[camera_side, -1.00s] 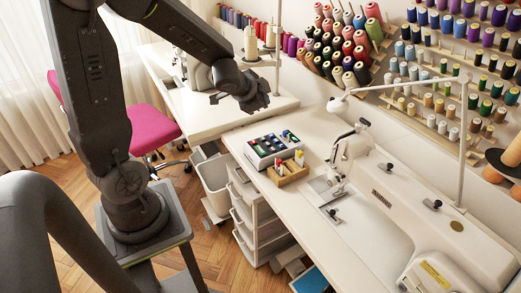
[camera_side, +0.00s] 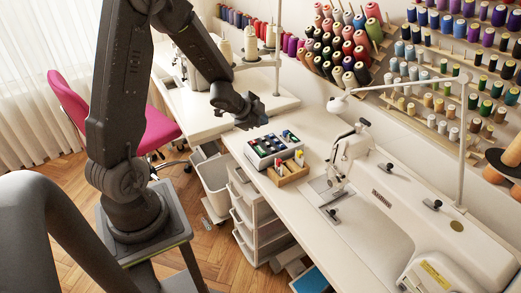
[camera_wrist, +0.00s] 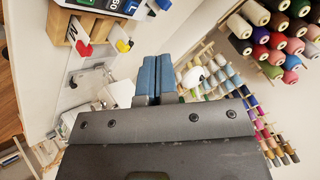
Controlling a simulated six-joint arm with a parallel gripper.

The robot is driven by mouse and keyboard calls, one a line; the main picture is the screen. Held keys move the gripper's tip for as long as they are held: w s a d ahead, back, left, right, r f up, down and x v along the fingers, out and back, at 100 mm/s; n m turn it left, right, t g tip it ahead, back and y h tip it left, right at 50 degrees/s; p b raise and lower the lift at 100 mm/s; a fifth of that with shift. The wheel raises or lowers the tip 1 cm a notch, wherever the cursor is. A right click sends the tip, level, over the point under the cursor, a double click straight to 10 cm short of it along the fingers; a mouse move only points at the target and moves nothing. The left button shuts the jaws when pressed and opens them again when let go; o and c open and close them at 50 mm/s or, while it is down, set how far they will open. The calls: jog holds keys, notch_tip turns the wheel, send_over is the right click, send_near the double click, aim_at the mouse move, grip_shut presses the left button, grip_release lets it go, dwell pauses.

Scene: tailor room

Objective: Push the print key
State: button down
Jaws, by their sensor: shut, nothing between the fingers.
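I cannot make out a key marked print in either view.
A wooden box (camera_side: 288,179) with red and yellow items stands beside the tray. A white sewing machine (camera_side: 350,150) stands to the right. Thread spools (camera_side: 345,45) fill the wall racks behind. A drawer unit (camera_side: 250,220) and a bin (camera_side: 211,180) stand below the table.

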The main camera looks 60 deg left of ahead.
aim_at(261, 151)
jog(key=shift+f, duration=4.1)
jog(key=shift+f, duration=0.4)
jog(key=shift+f, duration=0.45)
jog(key=shift+r, duration=0.85)
jog(key=shift+r, duration=0.15)
jog(key=shift+r, duration=2.35)
